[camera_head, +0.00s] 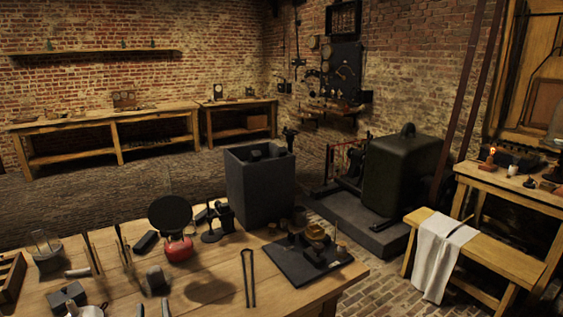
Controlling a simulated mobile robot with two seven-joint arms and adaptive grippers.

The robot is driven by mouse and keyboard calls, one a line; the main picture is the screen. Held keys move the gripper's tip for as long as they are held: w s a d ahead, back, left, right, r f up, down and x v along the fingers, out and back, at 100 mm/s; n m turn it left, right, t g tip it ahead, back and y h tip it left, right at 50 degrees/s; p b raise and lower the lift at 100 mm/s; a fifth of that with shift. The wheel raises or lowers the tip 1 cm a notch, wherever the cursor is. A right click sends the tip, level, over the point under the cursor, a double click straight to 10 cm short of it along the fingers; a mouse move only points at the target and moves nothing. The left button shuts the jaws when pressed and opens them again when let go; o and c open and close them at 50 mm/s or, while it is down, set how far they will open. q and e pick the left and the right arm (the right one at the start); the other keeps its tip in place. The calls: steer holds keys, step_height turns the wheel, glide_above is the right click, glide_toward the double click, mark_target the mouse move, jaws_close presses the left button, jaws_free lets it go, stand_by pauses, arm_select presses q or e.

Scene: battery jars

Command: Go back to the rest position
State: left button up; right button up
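The task names no object. Two small dark upright pieces at the bottom edge look like the fingertips of my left gripper (152,308). They stand apart with bare wood between them, and I see nothing held there. The rest of that gripper lies below the frame. A dark block (155,280) stands on the workbench (205,308) just beyond them. I cannot tell whether it touches them. My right gripper is not in view.
A round black disc (170,215) stands behind a red object (178,249). Tall tongs (249,280), a dark board with parts (283,263) and a large grey box (261,190) occupy the right side. Small tools crowd the left. Bare wood shows in front.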

arm_select(q)
steer(key=s+d+f+m+g+h, duration=0.1)
steer(key=s+d+f+m+h, duration=0.1)
steer(key=d+f+m+h, duration=0.3)
steer(key=s+d+f+m+g+h, duration=0.1)
steer(key=s+d+f+m+h, duration=0.2)
steer(key=d+f+h, duration=0.4)
steer(key=s+a+f+g+y, duration=0.1)
steer(key=s+a+f+g, duration=0.1)
steer(key=f, duration=0.6)
steer(key=s+a+f+g, duration=0.3)
steer(key=s+f+g, duration=0.1)
steer(key=s+f, duration=0.3)
step_height(320, 180, down, 3)
steer(key=shift+a+r+g+y, duration=0.2)
steer(key=shift+a+g+y, duration=0.1)
steer(key=shift+y, duration=0.1)
